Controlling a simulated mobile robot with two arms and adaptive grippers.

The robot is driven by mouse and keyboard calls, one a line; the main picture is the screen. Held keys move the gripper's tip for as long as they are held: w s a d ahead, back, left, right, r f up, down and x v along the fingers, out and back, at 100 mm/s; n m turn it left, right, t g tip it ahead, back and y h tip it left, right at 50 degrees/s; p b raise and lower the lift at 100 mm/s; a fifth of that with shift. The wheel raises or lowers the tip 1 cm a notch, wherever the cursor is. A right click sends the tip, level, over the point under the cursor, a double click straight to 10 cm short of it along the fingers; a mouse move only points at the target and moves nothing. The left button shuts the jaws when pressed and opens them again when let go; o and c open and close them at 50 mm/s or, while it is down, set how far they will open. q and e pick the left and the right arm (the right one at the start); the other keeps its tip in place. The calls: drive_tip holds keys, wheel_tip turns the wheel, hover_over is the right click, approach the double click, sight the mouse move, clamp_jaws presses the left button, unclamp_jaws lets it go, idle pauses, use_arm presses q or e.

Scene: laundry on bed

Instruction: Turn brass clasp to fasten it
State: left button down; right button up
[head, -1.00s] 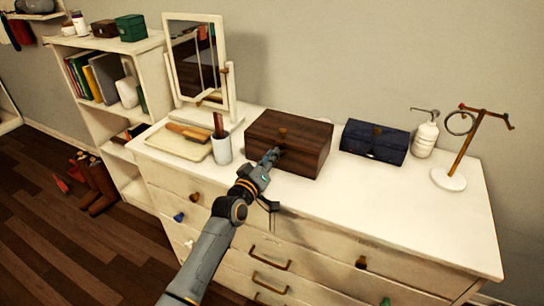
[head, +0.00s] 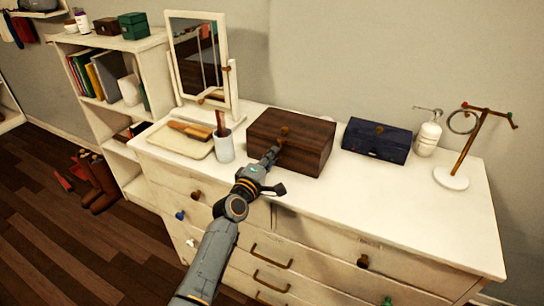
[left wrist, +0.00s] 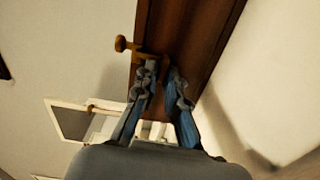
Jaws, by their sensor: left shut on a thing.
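A dark brown wooden box (head: 312,150) sits closed on the white dresser top. A brass knob-like piece (head: 284,130) shows near the top of its front. My left gripper (head: 273,154) reaches the front of the box, just below this brass piece. In the left wrist view, a brass clasp (left wrist: 150,56) with a round end (left wrist: 125,44) shows at the tips of my left gripper (left wrist: 161,74). The fingers are shut on the clasp, and partly hide it. My right gripper is not in view.
A cup with brushes (head: 224,147) and a cream tray (head: 180,142) stand left of the box, below a mirror (head: 197,57). A dark blue box (head: 376,141), a pump bottle (head: 428,138) and a brass stand (head: 465,145) are to the right. The dresser's front right top is clear.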

use_arm(q)
drive_tip(key=shift+f+n, duration=0.1)
drive_tip(key=shift+n, duration=0.4)
drive_tip(key=c, duration=1.5)
unclamp_jaws()
drive_tip(key=v, duration=1.2)
drive_tip(key=shift+f, duration=0.1)
